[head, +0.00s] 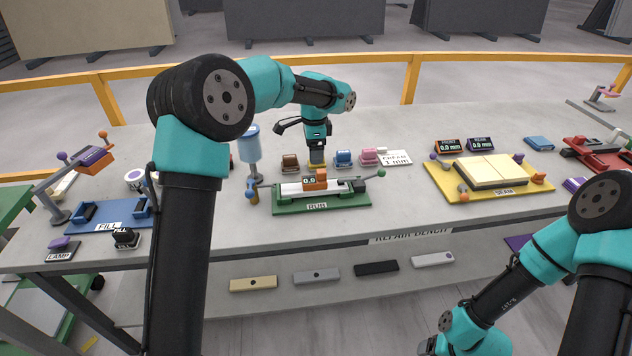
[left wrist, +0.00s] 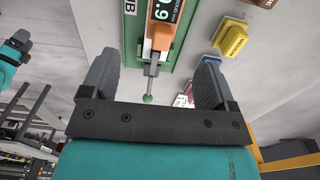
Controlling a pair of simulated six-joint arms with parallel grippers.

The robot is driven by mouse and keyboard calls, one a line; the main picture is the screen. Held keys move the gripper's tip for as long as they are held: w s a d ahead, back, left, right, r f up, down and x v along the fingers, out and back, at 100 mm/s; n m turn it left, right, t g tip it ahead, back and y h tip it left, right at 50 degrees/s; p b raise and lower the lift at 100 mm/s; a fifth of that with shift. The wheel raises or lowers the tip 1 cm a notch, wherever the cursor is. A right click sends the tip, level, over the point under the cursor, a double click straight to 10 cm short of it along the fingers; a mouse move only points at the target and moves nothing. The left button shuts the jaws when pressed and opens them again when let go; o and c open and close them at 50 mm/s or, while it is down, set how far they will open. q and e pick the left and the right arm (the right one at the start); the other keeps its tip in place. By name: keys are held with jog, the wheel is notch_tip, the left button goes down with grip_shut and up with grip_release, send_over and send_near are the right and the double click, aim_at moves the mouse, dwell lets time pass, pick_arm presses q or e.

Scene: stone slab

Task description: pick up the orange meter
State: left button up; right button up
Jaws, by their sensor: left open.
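The orange meter (head: 315,180) sits on the green board marked RUB (head: 330,206), with its small display showing. In the left wrist view the meter (left wrist: 163,28) shows at the top, cut by the frame edge, beyond the fingers. My left gripper (head: 316,158) is above the bench at the back of the green board, pointing down. Its two fingers (left wrist: 157,80) are wide apart with nothing held. A lever with a green ball (left wrist: 148,98) shows between them in the wrist picture. My right arm is at the bottom right; its gripper is out of the frame.
Brown (head: 290,163), blue (head: 342,158) and pink (head: 368,157) blocks stand behind the green board. A blue-topped cylinder (head: 252,143) stands to its left. A yellow board (head: 440,190) with a cream block lies to the right. Bare bench (head: 400,218) separates the boards.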

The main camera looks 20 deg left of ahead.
pick_arm(q)
send_over(316, 179)
jog(key=f, duration=0.7)
jog(key=shift+s+a+f, duration=0.1)
jog(key=shift+s+f, duration=0.1)
jog(key=shift+s, duration=0.1)
jog(key=shift+w+f, duration=0.2)
jog(key=shift+f, duration=1.15)
jog(key=shift+w+f, duration=0.15)
jog(key=shift+f, duration=1.15)
jog(key=c, duration=1.1)
jog(key=shift+o, duration=0.2)
jog(key=shift+r, duration=0.15)
